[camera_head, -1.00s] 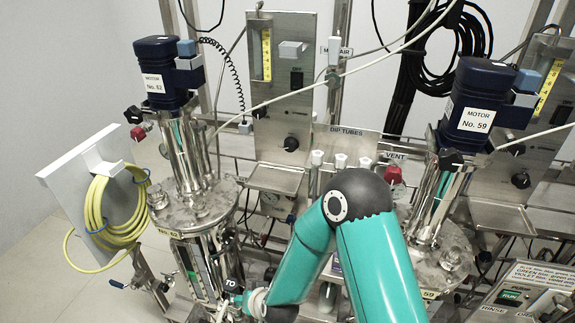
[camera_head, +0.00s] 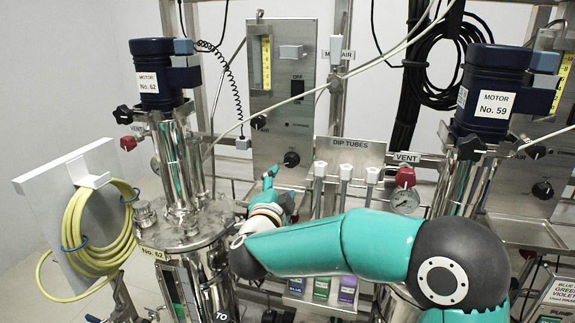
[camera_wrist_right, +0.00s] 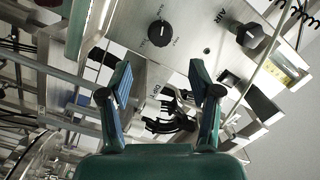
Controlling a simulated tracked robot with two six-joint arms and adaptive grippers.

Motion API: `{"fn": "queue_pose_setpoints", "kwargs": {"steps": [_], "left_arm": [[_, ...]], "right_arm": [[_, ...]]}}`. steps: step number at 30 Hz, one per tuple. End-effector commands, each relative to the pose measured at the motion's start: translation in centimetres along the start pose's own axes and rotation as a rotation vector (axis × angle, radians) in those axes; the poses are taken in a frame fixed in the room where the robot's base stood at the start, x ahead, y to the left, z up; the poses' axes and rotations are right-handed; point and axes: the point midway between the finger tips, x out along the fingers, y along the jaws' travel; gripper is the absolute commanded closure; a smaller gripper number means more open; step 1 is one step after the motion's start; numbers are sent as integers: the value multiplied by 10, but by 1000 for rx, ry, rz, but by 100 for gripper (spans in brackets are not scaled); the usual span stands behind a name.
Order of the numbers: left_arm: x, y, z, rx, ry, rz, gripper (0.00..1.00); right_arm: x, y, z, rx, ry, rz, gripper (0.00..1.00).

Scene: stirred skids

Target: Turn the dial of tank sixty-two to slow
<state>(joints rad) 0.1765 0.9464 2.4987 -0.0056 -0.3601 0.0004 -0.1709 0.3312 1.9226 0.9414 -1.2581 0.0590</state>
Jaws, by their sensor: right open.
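Tank sixty-two (camera_head: 185,232), a steel vessel tagged No. 62, stands left of centre below a dark blue motor (camera_head: 152,75) labelled No. 62. On the upright steel panel (camera_head: 277,60) behind it is a round black dial (camera_head: 291,159). In the right wrist view a black dial (camera_wrist_right: 161,33) lies beyond and between the fingertips, apart from them. My right gripper (camera_head: 269,178) is just below and left of the panel dial. In the right wrist view my right gripper (camera_wrist_right: 159,78) is open and empty. My left gripper is out of view.
A second black knob (camera_wrist_right: 250,35) marked AIR is right of the dial in the wrist view. Dip tubes (camera_head: 345,172) with white caps stand close right of my gripper. A yellow hose (camera_head: 98,225) hangs at left. Motor No. 59 (camera_head: 492,93) stands at right.

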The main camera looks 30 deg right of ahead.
Motion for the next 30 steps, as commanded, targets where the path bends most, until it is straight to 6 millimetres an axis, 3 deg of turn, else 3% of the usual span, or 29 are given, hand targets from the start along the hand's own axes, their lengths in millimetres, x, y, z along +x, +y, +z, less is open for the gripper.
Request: {"fn": "queue_pose_setpoints", "kwargs": {"steps": [6,15,28,30], "left_arm": [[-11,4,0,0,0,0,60],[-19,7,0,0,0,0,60],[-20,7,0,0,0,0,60],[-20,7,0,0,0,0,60]], "right_arm": [[50,0,-1,-2,2,2,37],[93,0,0,-2,-1,0,37],[101,0,2,-2,-3,-1,37],[101,0,2,-2,-3,-1,49]]}}
